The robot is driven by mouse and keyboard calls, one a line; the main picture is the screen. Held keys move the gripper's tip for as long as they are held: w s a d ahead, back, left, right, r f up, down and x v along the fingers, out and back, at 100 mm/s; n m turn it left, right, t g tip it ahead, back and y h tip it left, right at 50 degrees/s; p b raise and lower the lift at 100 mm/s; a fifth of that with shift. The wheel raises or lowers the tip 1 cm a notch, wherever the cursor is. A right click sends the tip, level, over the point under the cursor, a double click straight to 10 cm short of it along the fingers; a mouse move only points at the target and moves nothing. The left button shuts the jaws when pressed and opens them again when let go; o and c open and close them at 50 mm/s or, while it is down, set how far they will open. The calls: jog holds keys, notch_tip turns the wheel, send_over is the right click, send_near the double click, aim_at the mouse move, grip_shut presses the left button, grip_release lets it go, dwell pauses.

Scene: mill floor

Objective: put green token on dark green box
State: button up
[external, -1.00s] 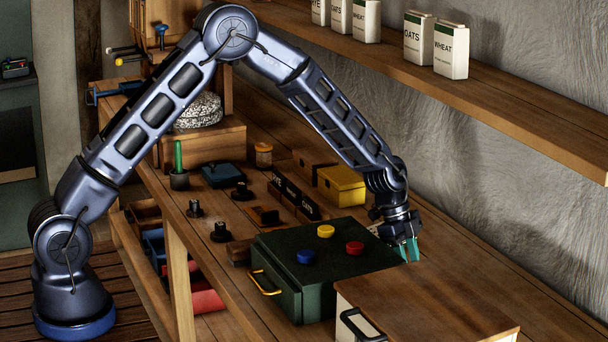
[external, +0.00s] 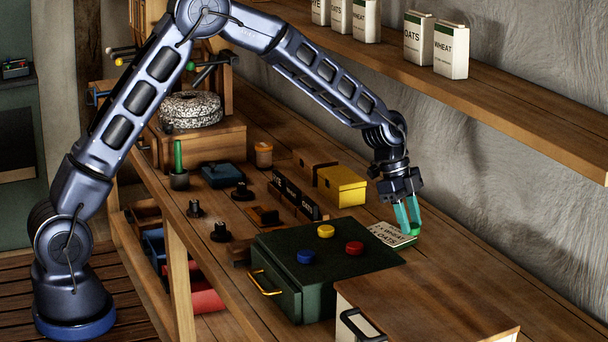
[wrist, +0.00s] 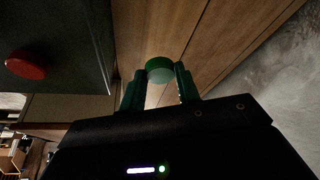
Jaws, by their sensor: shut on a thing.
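My gripper (external: 408,218) has teal-green fingers and is raised above the bench, just behind and right of the dark green box. In the wrist view my gripper (wrist: 161,85) is shut on the round green token (wrist: 160,69), which sits between the fingertips. In the external view the token is hard to tell from the fingers. The dark green box (external: 290,243) stands on the bench with a yellow handle at its front. A yellow token (external: 326,231), a red token (external: 354,248) and a blue token (external: 306,257) lie on its top. The wrist view shows the red token (wrist: 26,65) and part of the box (wrist: 75,30).
A card with printed words (external: 391,235) lies flat behind the box, close to my gripper. A wooden-topped cabinet (external: 430,305) stands at the front right. A yellow box (external: 342,186) is behind. A shelf (external: 480,95) with several cartons runs along the wall.

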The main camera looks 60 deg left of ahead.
jog(key=s+a+r+m, duration=0.1)
jog(key=s+a+r, duration=0.3)
jog(key=s+r, duration=0.75)
notch_tip(320, 180, up, 8)
jog(key=m, duration=0.1)
send_over(296, 249)
jog(key=a, duration=0.1)
jog(key=shift+g, duration=0.3)
jog(key=f, duration=2)
jog(key=shift+s+a, duration=0.2)
jog(key=o, duration=0.9)
jog(key=shift+f, duration=0.15)
jog(key=shift+o, duration=0.2)
jog(key=v, duration=1.2)
jog(key=s+r+n+t+y, duration=0.1)
jog(key=s+r+n, duration=0.3)
jog(key=s, duration=0.4)
jog(key=s+r+n+t+y, duration=0.1)
jog(key=s+r+n, duration=0.3)
jog(key=s, duration=0.5)
jog(key=s+a+r+n+t+y, duration=0.1)
jog(key=s+r+n+y, duration=0.1)
jog(key=s+r+n, duration=0.3)
jog(key=s+n, duration=0.2)
jog(key=s, duration=0.1)
jog(key=shift+s, duration=0.3)
